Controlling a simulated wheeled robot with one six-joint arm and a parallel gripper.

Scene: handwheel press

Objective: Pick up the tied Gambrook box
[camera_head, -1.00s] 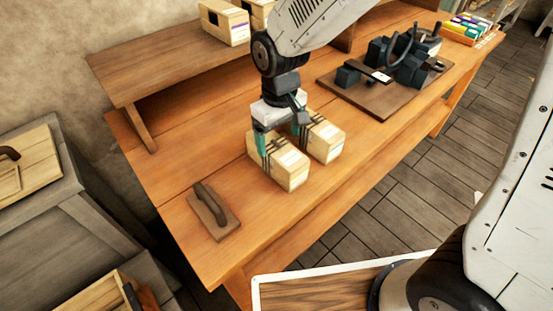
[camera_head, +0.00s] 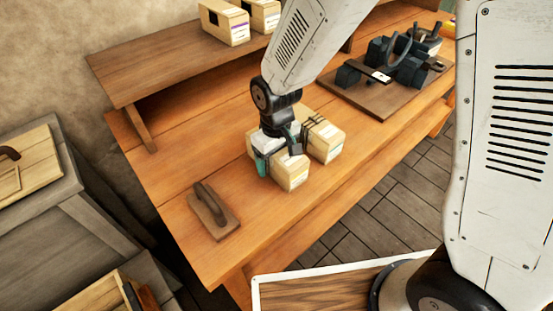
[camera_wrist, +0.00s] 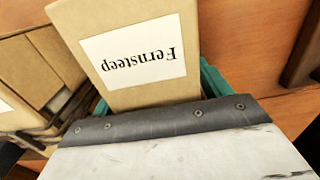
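My gripper (camera_head: 278,152) is lowered over the near cream box (camera_head: 293,178) on the bench, its teal fingers on either side of it. In the wrist view this box (camera_wrist: 120,15) carries a white label reading "Fernsteep", upside down. Whether the fingers touch its sides is unclear. A second cream box (camera_head: 328,142), with dark cord around it, stands close behind to the right. In the wrist view the corded box (camera_wrist: 58,57) is at the left edge, its label cut off. I cannot read "Gambrook" anywhere.
A brown board with a handle (camera_head: 211,211) lies on the bench front left. A dark handwheel press (camera_head: 395,62) stands on a base board at the back right. More boxes (camera_head: 224,22) sit on the raised shelf. The bench front between is clear.

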